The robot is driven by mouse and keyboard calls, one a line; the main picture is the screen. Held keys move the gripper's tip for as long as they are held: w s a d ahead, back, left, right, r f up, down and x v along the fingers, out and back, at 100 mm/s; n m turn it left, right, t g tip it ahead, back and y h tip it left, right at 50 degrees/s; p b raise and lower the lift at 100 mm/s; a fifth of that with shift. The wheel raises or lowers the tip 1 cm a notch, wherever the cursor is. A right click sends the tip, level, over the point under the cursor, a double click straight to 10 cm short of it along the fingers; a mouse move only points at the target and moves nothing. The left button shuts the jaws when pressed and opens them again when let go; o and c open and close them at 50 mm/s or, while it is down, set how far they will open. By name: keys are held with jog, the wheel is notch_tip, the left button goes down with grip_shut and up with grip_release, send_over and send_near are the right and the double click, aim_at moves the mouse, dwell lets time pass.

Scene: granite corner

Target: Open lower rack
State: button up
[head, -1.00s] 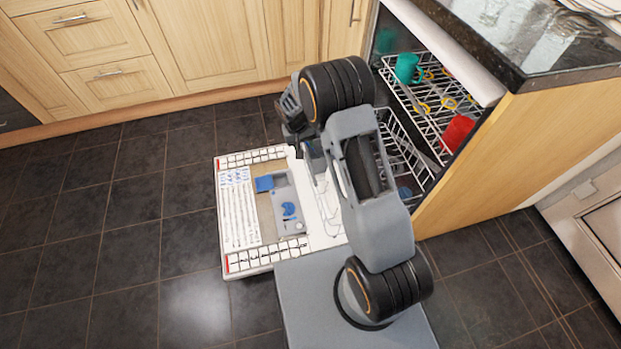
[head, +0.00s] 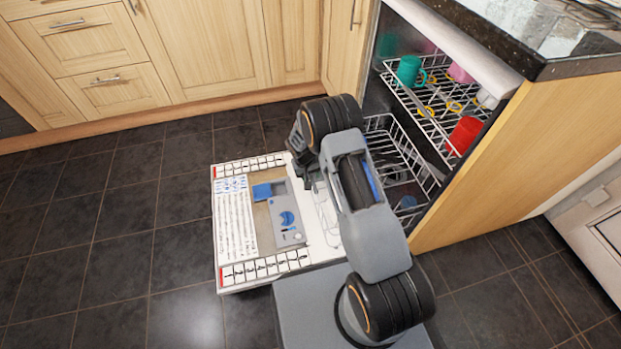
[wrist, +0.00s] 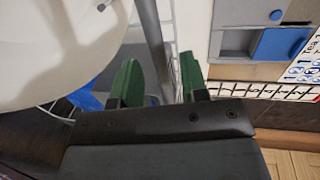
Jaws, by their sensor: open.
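The dishwasher door (head: 235,272) is folded down flat, with its detergent panel (head: 290,215) facing up. The lower rack (head: 392,140), a white wire basket, sits mostly inside the dishwasher, partly hidden by my arm. My gripper (wrist: 161,80) is open, with two green fingertips. In the wrist view, a grey bar (wrist: 150,40) and thin white rack wires show by the fingertips; whether they touch cannot be told. A large white rounded item (wrist: 55,45), perhaps a plate, is at the left. In the head view the fingertips are hidden behind the arm.
The upper rack (head: 437,112) holds a green mug (head: 410,71), a red cup (head: 465,134) and a pink item (head: 460,73). A granite worktop (head: 515,40) overhangs at the right. Wooden cabinets (head: 205,45) line the back. The dark floor at the left is clear.

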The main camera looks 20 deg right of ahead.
jog(key=shift+f, duration=0.35)
grip_shut()
dwell(0.4)
